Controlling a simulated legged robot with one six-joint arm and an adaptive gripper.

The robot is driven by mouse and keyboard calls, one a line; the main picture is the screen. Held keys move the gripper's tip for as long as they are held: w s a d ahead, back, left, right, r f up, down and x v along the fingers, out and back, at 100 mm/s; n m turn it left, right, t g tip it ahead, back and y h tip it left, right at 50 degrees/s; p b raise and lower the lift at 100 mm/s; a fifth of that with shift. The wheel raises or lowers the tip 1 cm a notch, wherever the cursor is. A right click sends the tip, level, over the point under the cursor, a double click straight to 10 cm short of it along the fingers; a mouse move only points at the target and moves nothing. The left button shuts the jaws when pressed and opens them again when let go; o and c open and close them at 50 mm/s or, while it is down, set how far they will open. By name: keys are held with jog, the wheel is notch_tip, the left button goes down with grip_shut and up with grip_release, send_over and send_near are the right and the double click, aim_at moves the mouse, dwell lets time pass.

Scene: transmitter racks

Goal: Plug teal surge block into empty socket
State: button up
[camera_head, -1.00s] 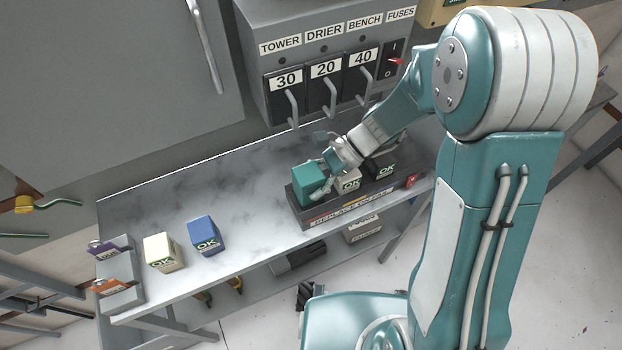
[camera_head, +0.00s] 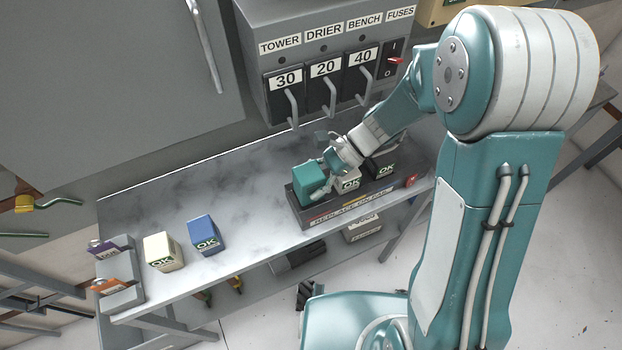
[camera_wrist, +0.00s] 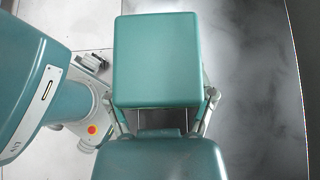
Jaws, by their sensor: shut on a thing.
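The teal surge block (camera_head: 309,183) is at the left end of the dark socket strip (camera_head: 357,207) on the bench. My gripper (camera_head: 325,172) is shut on it from the right side. In the wrist view the teal block (camera_wrist: 157,60) fills the upper middle, with a finger of my gripper (camera_wrist: 160,100) along each side. The block looks upright over or in the left socket. Its underside is hidden, so I cannot tell whether it is fully seated. A white OK block (camera_head: 348,182) and a dark OK block (camera_head: 384,166) sit in the strip to its right.
A cream block (camera_head: 161,252) and a blue block (camera_head: 206,235) stand on the bench (camera_head: 240,205) at left. A grey holder (camera_head: 123,298) with purple and orange cards is at the left end. The switch cabinet (camera_head: 322,60) rises behind. The bench between is clear.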

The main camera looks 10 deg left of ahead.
jog(key=shift+d+f, duration=0.1)
jog(key=shift+f, duration=0.2)
dwell(3.2)
dwell(1.8)
jog(key=shift+r, duration=0.1)
dwell(0.4)
